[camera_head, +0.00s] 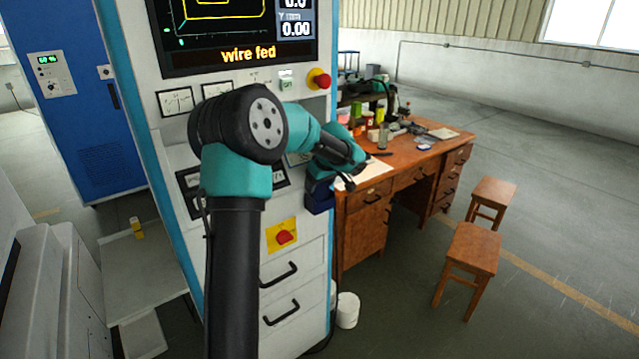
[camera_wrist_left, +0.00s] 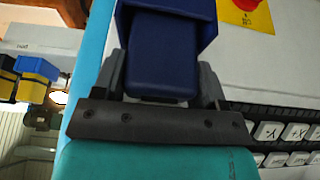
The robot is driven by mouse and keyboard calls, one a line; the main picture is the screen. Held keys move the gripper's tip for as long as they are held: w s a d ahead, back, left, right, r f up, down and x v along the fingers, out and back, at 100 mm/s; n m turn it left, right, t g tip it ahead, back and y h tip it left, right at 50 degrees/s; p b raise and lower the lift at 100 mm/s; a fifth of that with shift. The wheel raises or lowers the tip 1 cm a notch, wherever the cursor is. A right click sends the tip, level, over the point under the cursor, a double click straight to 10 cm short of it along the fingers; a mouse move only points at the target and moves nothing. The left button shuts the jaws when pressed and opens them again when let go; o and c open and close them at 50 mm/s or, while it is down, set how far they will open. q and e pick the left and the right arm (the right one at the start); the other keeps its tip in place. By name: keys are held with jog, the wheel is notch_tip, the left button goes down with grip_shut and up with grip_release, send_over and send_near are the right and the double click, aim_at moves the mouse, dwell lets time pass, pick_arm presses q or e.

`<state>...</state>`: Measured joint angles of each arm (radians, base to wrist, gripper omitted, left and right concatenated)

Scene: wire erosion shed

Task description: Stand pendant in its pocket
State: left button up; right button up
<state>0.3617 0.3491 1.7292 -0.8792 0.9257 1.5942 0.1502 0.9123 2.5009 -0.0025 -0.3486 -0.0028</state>
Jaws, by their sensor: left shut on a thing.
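My left gripper (camera_head: 325,178) is at the right side of the machine cabinet, partly hidden by its own arm. In the left wrist view its two fingers (camera_wrist_left: 160,82) are shut on the dark blue pendant (camera_wrist_left: 163,65). The dark blue pocket (camera_head: 320,200) is on the cabinet side, right below the gripper. In the left wrist view the pocket (camera_wrist_left: 210,22) shows at the top, with its walls around the pendant's far end. The pendant looks lined up with the pocket and at least partly in it; its depth is hidden. My right gripper is not in view.
A red button on a yellow plate (camera_head: 283,238) sits on the cabinet below the arm. A keyboard (camera_wrist_left: 280,132) shows in the left wrist view. A black cable hangs near the cabinet.

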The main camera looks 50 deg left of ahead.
pick_arm(q)
jog(key=o, duration=1.2)
jog(key=shift+c, duration=0.2)
jog(key=v, duration=1.2)
jog(key=shift+r, duration=0.1)
jog(key=d+f+m+h, duration=0.2)
jog(key=d+f+m, duration=0.1)
jog(key=d+f, duration=0.55)
jog(key=w+d+f+m+h, duration=0.1)
jog(key=d+f+m+h, duration=0.3)
jog(key=f, duration=0.8)
jog(key=d+f+m, duration=0.2)
jog(key=d+f, duration=0.5)
jog(key=f, duration=0.3)
jog(key=s+d+f+m+h, duration=0.1)
jog(key=s+d+f+m, duration=0.2)
jog(key=s+d+f, duration=0.4)
jog(key=s+d+f+m+h, duration=0.1)
jog(key=s+d+f+m, duration=0.2)
jog(key=s+d+f, duration=0.5)
jog(key=s+f, duration=0.3)
jog(key=s, duration=0.1)
jog(key=shift+s+d+f, duration=0.2)
jog(key=shift+s+f, duration=0.05)
jog(key=shift+s, duration=0.05)
